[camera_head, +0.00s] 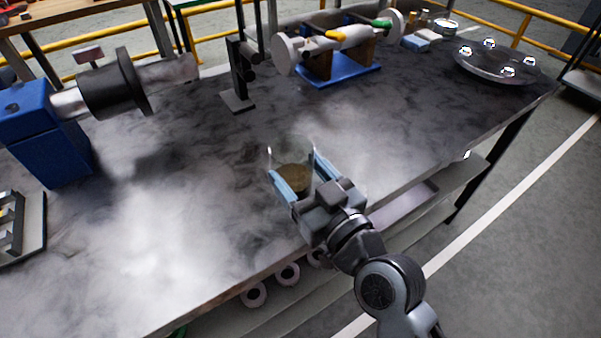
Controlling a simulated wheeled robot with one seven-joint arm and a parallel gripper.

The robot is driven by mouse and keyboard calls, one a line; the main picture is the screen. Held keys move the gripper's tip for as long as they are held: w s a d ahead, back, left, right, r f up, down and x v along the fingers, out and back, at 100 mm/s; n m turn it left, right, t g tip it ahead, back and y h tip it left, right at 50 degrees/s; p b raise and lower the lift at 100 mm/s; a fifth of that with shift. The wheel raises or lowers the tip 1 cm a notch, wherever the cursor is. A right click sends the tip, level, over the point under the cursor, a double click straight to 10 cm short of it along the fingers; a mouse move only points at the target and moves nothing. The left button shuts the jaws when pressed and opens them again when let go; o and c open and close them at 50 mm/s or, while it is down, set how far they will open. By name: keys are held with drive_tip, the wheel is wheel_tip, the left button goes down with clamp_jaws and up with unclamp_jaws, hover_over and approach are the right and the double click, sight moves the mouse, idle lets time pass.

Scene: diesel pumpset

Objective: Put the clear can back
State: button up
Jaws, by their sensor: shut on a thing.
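The clear can (292,166) is a see-through cylinder with brownish contents in its lower part. It is upright near the middle of the bench, towards the front edge. My gripper (293,180) comes from the lower right, with its light-blue finger pads on either side of the can, shut on it. I cannot tell whether the can's base touches the bench top or is a little above it.
The grey bench top (180,230) is clear left of the can. A blue machine with a black flange (112,82) stands left, a black stand (240,75) behind, a blue-based fixture (335,72) at the back, and a round plate with shiny balls (490,65) back right.

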drive_tip(key=shift+f, duration=0.2)
drive_tip(key=o, duration=1.5)
drive_tip(key=shift+r, duration=0.1)
drive_tip(key=shift+o, duration=0.2)
drive_tip(key=shift+r, duration=0.1)
drive_tip(key=b+v, duration=0.3)
drive_tip(key=v, duration=0.9)
